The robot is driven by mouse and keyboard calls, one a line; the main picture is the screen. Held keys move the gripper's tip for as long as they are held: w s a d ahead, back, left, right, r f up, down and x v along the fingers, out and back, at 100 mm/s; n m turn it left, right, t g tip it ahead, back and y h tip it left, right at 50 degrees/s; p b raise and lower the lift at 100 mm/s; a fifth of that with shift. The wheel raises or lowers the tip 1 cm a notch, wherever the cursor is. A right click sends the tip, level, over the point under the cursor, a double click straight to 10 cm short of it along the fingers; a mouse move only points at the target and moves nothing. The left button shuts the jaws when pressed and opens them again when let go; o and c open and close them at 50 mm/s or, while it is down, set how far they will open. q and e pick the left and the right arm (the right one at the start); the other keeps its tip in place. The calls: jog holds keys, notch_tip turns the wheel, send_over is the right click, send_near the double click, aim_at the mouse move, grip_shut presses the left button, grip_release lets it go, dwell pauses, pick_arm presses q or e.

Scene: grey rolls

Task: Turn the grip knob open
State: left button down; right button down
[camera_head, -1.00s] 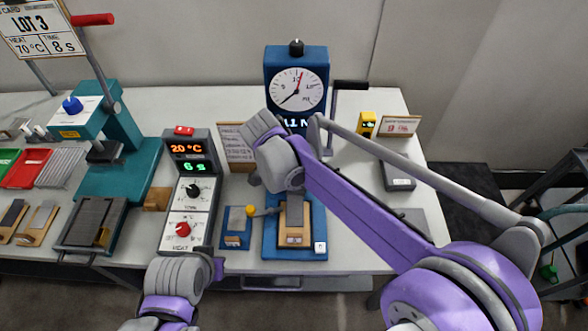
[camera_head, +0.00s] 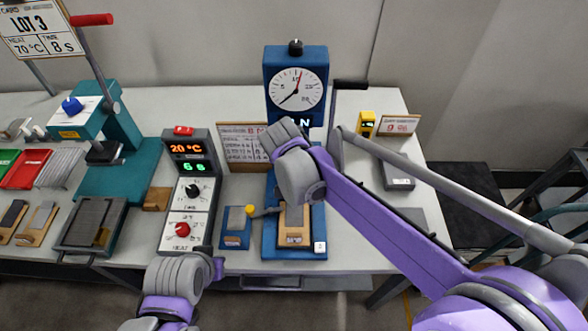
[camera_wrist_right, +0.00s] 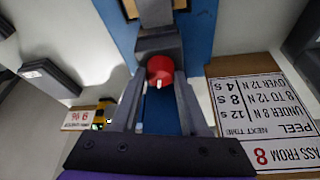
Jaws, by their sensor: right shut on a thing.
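The blue pull tester (camera_head: 296,66) stands at the middle of the bench, with a round dial (camera_head: 297,90) on top. In the right wrist view a red grip knob (camera_wrist_right: 160,68) with a white mark sits on a grey block (camera_wrist_right: 158,44) of the tester. My right gripper (camera_wrist_right: 161,82) is shut on this knob, one finger on each side. In the head view my right wrist covers the knob and the fingers. A wooden-coloured plate (camera_head: 293,222) lies on the tester's base below. My left gripper (camera_head: 217,268) is low at the bench's front edge, its fingers mostly hidden.
A control box (camera_head: 190,190) showing 20 °C and 6 s stands left of the tester. A printed card (camera_wrist_right: 262,120) stands close beside my right gripper. A teal press (camera_head: 105,130) is farther left.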

jog(key=n+y, duration=0.1)
jog(key=n, duration=0.2)
jog(key=n+y, duration=0.1)
jog(key=n, duration=0.2)
jog(key=shift+d, duration=0.2)
jog(key=n+y, duration=0.1)
jog(key=n, duration=0.2)
jog(key=n+g+y, duration=0.1)
jog(key=n, duration=0.2)
jog(key=shift+w+d, duration=0.1)
dwell(0.4)
jog(key=shift+c, duration=2)
grip_release()
jog(key=v, duration=1)
jog(key=shift+d+r, duration=0.3)
jog(key=shift+r, duration=0.05)
